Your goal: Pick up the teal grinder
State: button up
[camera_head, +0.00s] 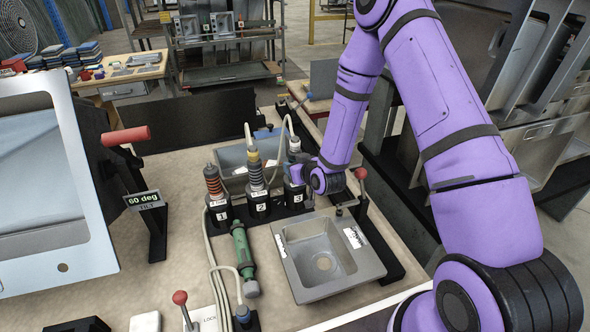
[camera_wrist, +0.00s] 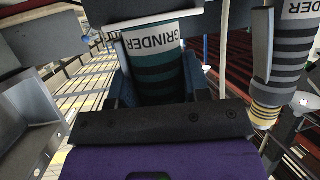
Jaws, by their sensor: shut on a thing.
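The teal grinder (camera_wrist: 160,88), with black bands and a white "GRINDER" label, fills the middle of the wrist view. My gripper (camera_wrist: 160,76) has one finger on each side of it and is shut on it. In the head view my gripper (camera_head: 298,174) is at the holder marked 3 (camera_head: 294,198), at the right end of the tool row. There my gripper mostly hides the grinder. I cannot tell whether the grinder still sits fully in its holder.
A yellow-and-grey banded tool (camera_head: 256,172) stands in holder 2, close by, and a red-and-black one (camera_head: 212,182) left of it. A green tool (camera_head: 243,258) lies on the table. A small sink (camera_head: 322,254) is in front; a red-knobbed lever (camera_head: 361,175) stands right.

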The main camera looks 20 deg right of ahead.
aim_at(298, 141)
notch_tip(298, 141, up, 10)
jog(key=shift+f, duration=0.2)
dwell(0.8)
